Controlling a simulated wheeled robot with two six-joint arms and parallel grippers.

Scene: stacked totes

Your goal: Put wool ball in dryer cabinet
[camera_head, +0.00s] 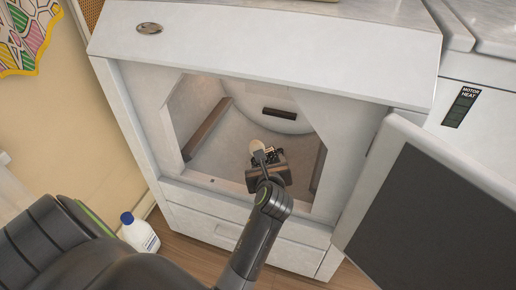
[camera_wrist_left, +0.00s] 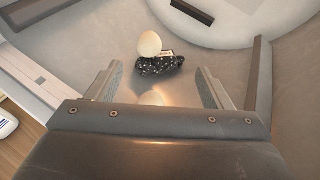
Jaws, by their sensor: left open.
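The dryer cabinet (camera_head: 190,200) is white and its front opening is uncovered. My left gripper (camera_head: 268,158) reaches through the opening into the drum. In the left wrist view its two fingers (camera_wrist_left: 157,78) are apart. A cream ball (camera_wrist_left: 149,44), which looks like a wool ball, lies in the drum beyond the fingertips, apart from them. A second pale rounded thing (camera_wrist_left: 152,98) shows between the fingers near the gripper body, partly hidden by it. I cannot tell whether it touches the fingers. My right gripper is not in view.
A dark speckled item (camera_wrist_left: 160,66) lies in the drum beside the cream ball. The open door (camera_head: 395,150) with its dark panel stands at the right. A white bottle with a blue cap (camera_head: 140,235) stands on the floor at the left.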

